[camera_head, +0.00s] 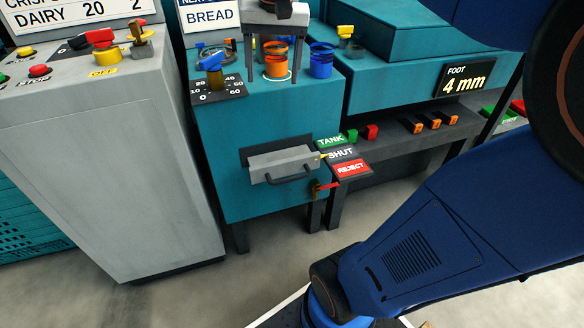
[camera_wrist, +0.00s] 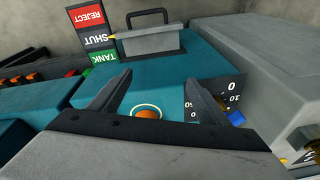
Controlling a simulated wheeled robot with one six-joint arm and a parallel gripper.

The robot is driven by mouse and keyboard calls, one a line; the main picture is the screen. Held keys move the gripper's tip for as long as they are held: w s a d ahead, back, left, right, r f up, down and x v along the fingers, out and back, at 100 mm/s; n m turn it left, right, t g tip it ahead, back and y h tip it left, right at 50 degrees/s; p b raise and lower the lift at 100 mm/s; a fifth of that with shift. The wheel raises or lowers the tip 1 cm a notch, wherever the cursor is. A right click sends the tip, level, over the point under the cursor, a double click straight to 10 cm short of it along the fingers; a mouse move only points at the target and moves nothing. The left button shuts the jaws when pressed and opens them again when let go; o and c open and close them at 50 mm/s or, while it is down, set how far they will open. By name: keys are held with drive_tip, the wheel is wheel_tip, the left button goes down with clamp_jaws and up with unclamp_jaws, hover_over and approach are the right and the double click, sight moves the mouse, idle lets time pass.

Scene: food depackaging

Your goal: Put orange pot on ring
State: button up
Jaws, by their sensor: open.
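The orange pot (camera_head: 276,68) stands upright on the teal cabinet top, and a thin pale ring (camera_head: 289,79) shows around its base. In the wrist view, the pot (camera_wrist: 146,114) appears inside the pale ring (camera_wrist: 158,107), partly hidden by my gripper's body. My gripper (camera_head: 275,62) is above the pot, with its two dark fingers reaching down on either side. In the wrist view, the fingers of my gripper (camera_wrist: 157,78) are wide apart with nothing held between them. I cannot tell how near the fingertips are to the cabinet top.
A blue pot (camera_head: 321,62) stands just right of the orange one. A blue-handled dial (camera_head: 211,65) is to the left. A drawer with a handle (camera_head: 285,165) and TANK, SHUT, REJECT labels (camera_head: 342,153) are on the front. A grey cabinet (camera_head: 110,150) stands at left.

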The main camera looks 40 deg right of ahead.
drive_tip(key=s+a+f+n+t, duration=0.1)
drive_tip(key=s+a+f+n, duration=0.2)
drive_tip(key=s+f, duration=0.5)
drive_tip(key=s+a+f+n+t, duration=0.1)
drive_tip(key=s+a+f+n, duration=0.2)
drive_tip(key=s+f, duration=0.5)
drive_tip(key=shift+f+t, duration=0.3)
drive_tip(key=shift+f, duration=0.05)
